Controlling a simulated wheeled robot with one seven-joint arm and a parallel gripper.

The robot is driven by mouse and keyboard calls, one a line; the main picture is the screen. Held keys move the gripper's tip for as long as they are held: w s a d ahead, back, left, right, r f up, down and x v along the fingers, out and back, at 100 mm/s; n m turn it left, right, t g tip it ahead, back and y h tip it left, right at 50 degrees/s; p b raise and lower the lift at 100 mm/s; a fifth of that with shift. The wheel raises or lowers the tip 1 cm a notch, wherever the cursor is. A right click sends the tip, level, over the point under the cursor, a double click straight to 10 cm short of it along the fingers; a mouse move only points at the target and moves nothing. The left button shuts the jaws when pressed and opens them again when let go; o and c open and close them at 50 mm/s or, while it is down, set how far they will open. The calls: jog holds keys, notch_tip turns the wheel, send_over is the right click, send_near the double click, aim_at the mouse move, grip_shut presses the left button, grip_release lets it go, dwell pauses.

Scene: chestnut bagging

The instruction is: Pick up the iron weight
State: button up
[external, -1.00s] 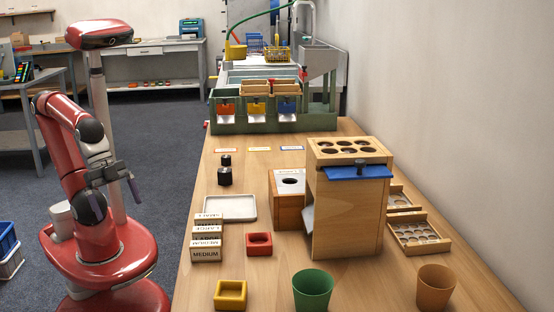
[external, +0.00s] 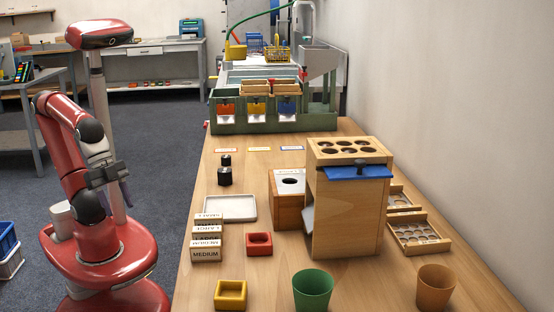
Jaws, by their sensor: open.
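The iron weight (external: 225,175) is a small black block with a narrower knob on top. It stands upright near the left edge of the wooden table, behind a white tray. My gripper (external: 118,196) is open and empty, left of the table and apart from the weight, in front of my red base. Its fingers point downward and are small in this view.
On the table (external: 260,284) are the white tray (external: 230,208), stacked labelled blocks (external: 206,254), red (external: 259,243) and yellow (external: 230,294) square holders, a tall wooden box (external: 345,220) and a green cup (external: 313,290). Bare tabletop surrounds the weight.

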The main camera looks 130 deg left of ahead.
jog(key=w+a+r+n+b, duration=0.1)
jog(key=w+a+r, duration=0.4)
jog(key=w+a, duration=0.3)
jog(key=w+a+r+n+b, duration=0.1)
jog(key=w+a+r, duration=0.4)
jog(key=w, duration=0.4)
jog(key=shift+n+g+y, duration=0.5)
jog(key=shift+g+y, duration=0.1)
jog(key=shift+g, duration=0.1)
jog(key=w+a, duration=0.3)
jog(key=a, duration=0.4)
jog(key=w+a+b, duration=0.1)
jog(key=w+a, duration=0.1)
jog(key=a, duration=0.5)
jog(key=w+a+f+b, duration=0.1)
jog(key=w+a, duration=0.2)
jog(key=a, duration=0.5)
jog(key=shift+w+f, duration=0.1)
jog(key=shift+w, duration=0.25)
jog(key=b+x, duration=0.1)
jog(key=x, duration=0.6)
jog(key=shift+s+a, duration=0.1)
jog(key=shift+a, duration=0.05)
grip_shut()
